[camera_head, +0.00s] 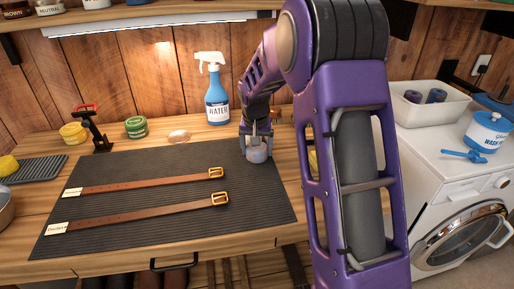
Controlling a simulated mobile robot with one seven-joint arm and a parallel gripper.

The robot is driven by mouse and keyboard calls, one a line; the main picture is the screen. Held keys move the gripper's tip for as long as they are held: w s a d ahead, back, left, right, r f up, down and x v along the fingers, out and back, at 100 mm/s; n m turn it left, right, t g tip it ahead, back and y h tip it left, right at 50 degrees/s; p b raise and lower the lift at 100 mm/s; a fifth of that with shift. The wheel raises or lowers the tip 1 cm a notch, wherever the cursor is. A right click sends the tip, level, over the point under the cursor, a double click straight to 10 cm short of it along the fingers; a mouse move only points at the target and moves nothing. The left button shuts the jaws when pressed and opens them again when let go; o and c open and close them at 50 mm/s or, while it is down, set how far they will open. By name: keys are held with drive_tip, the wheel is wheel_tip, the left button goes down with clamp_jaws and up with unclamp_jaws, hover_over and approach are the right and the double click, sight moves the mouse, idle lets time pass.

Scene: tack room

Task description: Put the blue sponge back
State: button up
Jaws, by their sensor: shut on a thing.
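My gripper (257,146) points down over the right back part of the dark ribbed mat (120,168). It is shut on a small pale, greyish round thing (257,156), at or just above the mat. I cannot tell whether that thing touches the mat or whether it is a sponge; it does not look clearly blue. No other thing is plainly a blue sponge. A yellow sponge-like block (8,165) sits on a dark ribbed tray (42,172) at the far left. My arm hides part of the bench's right side.
Two brown belts (140,184) (150,213) lie on the mat. Behind it stand a blue WATER spray bottle (217,100), an oval dish (179,136), a green tin (136,127) and yellow tins (73,133). A white bin (430,111) and a blue-white tub (487,133) top the washer (425,160).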

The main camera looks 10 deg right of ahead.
sight(256, 153)
drive_tip(key=o, duration=1.2)
drive_tip(key=shift+f, duration=0.1)
drive_tip(key=shift+o, duration=0.2)
drive_tip(key=shift+r, duration=0.4)
drive_tip(key=d+p+v, duration=0.1)
drive_tip(key=p+v, duration=0.1)
drive_tip(key=v, duration=0.9)
drive_tip(key=shift+a+r, duration=0.25)
drive_tip(key=shift+a, duration=0.25)
drive_tip(key=shift+s+r, duration=0.1)
